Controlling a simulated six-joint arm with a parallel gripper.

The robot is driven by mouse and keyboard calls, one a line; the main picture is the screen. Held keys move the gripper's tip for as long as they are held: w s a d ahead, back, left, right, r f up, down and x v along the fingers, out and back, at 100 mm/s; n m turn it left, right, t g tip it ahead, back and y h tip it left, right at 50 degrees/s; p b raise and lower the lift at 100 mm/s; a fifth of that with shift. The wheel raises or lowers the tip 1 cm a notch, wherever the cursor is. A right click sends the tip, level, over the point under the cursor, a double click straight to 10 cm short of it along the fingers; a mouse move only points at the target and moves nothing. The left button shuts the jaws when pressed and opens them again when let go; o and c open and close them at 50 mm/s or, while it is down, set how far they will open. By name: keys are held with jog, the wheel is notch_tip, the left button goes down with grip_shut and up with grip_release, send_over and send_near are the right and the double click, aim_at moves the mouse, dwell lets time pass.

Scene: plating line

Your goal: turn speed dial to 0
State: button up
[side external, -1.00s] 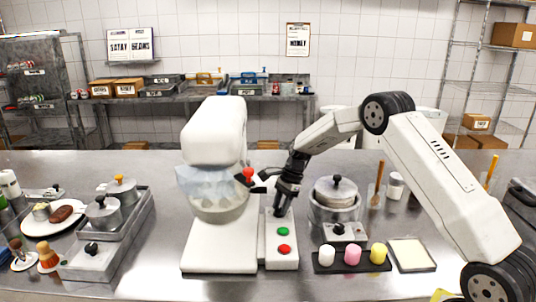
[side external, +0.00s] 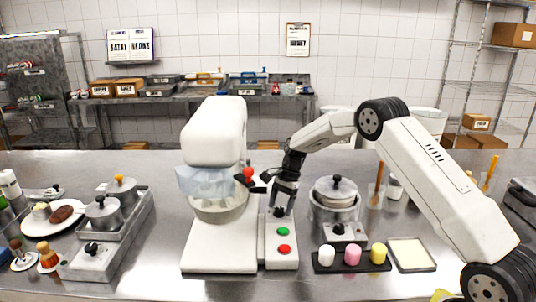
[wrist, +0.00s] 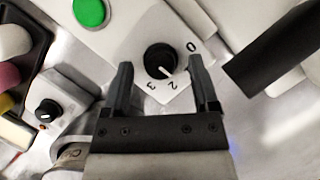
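The speed dial (wrist: 160,58) is a round black knob on a white plate with a white pointer line. In the wrist view its pointer aims close to the mark 2. The marks 0, 2 and 3 show around it; the mark 1 is not visible. My gripper (wrist: 161,63) is open, with one finger on each side of the knob and visible gaps between. In the side view my gripper (side external: 282,204) points down over the dial at the back of the mixer's control panel (side external: 268,254); the fingers partly hide the knob.
The white mixer (side external: 212,245) with its bowl and a red-knobbed lever (side external: 248,174) stands just left of my gripper. A green button (side external: 283,231) and red button (side external: 284,249) sit in front of the dial. A lidded pot (side external: 336,203) and another knob box (side external: 342,232) are close on the right.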

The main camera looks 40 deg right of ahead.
jog(key=shift+r, duration=0.1)
jog(key=v, duration=0.7)
jog(key=shift+r, duration=0.35)
jog(key=shift+d, duration=0.1)
jog(key=s+m+t, duration=0.1)
jog(key=m, duration=0.2)
jog(key=m+t, duration=0.1)
jog(key=m, duration=0.2)
jog(key=s+m+t+h, duration=0.1)
jog(key=m, duration=0.2)
jog(key=shift+s+a, duration=0.35)
jog(key=shift+a, duration=0.05)
jog(key=shift+f, duration=0.1)
jog(key=shift+x, duration=3.95)
